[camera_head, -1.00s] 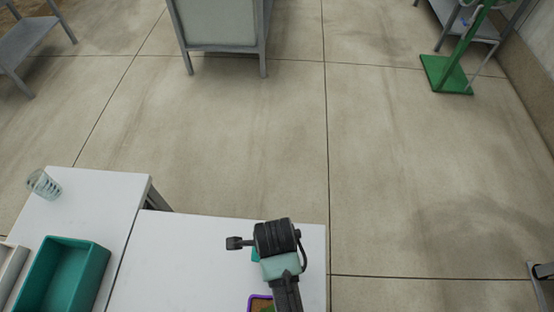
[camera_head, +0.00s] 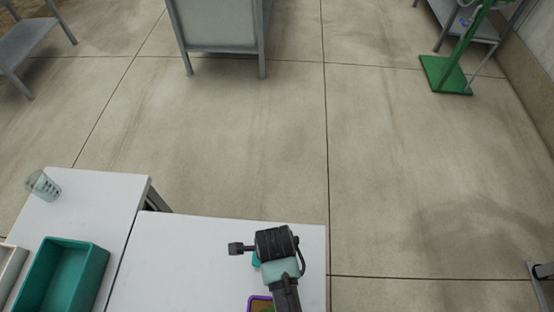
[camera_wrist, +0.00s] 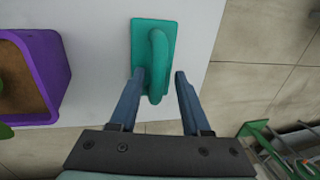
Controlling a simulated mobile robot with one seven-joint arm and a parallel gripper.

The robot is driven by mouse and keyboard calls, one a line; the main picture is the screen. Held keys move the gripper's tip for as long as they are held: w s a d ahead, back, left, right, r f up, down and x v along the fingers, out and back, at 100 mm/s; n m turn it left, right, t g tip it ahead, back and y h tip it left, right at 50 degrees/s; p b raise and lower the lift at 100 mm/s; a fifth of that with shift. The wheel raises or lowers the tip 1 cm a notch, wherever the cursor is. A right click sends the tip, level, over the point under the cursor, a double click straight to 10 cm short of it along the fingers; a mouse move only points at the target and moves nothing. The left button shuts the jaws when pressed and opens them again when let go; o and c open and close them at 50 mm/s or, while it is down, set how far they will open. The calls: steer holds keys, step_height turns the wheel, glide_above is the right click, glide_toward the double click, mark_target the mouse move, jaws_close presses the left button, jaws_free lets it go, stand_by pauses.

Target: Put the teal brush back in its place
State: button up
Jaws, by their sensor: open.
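The teal brush (camera_wrist: 155,52) lies on the white table in the wrist view, a flat rectangular block with a raised, arched handle. My gripper (camera_wrist: 160,76) is open, with one finger on each side of the near end of the handle. I cannot tell whether either finger touches it. In the head view my gripper and wrist (camera_head: 275,245) hide most of the brush; only a small teal edge (camera_head: 256,260) shows beside them.
A purple-rimmed tray with brown contents (camera_wrist: 64,75) stands left of the brush in the wrist view. Bare white tabletop (camera_head: 185,260) lies between.

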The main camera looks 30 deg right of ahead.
step_height(320, 180, up, 12)
steer(key=s+a, duration=0.1)
steer(key=s, duration=0.1)
steer(key=w+r+n+t+h, duration=0.1)
steer(key=w+r+n+t, duration=0.65)
steer(key=w+r, duration=0.85)
steer(key=w+a+r+n+t, duration=0.2)
steer(key=r+n+t, duration=0.1)
steer(key=r, duration=0.5)
steer(key=w+a+r+n+t, duration=0.2)
steer(key=r+t, duration=0.1)
steer(key=r, duration=0.6)
steer(key=s+a+r+n+t, duration=0.2)
steer(key=s+r+n+t, duration=0.2)
steer(key=r, duration=0.6)
steer(key=s+a+r+n+t+y, duration=0.1)
steer(key=s+r+n+t, duration=0.3)
steer(key=r, duration=0.7)
steer(key=s+a+r+n+t+y, duration=0.1)
steer(key=s+a+r+n+t, duration=0.3)
steer(key=r, duration=0.6)
steer(key=shift+r+p, duration=0.25)
steer(key=shift+p, duration=0.15)
steer(key=shift+a+n, duration=0.1)
steer(key=shift+n, duration=0.15)
